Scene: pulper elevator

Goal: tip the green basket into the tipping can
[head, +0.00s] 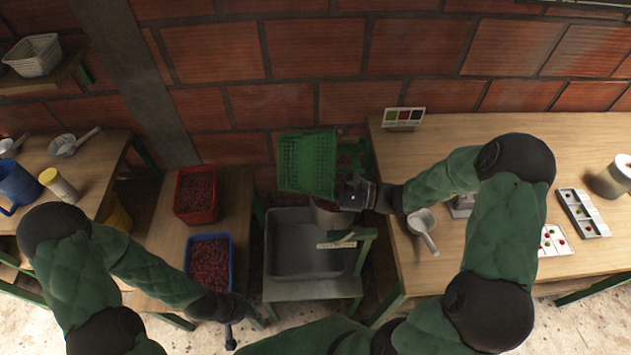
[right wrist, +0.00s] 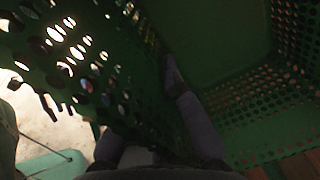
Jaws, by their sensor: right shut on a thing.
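The green basket (head: 307,163), with perforated walls, is held up behind the grey basin, against the brick wall. It looks tilted, and I see no fruit in it. My right gripper (head: 350,192) is shut on its wall at the lower right; the perforated side also fills the right wrist view (right wrist: 95,65). The tipping can (head: 326,214) is a metal can just below the basket, at the basin's back right. Its upper part is partly hidden by the basket and gripper. My left gripper (head: 246,330) is low at the front, empty, its fingers apart.
The grey basin (head: 306,264) sits on a green stand with a bracket (head: 350,240) at its right. Red (head: 196,196) and blue (head: 209,262) crates of red cherries stand to the left. A white scoop (head: 422,226) lies on the right table (head: 420,270).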

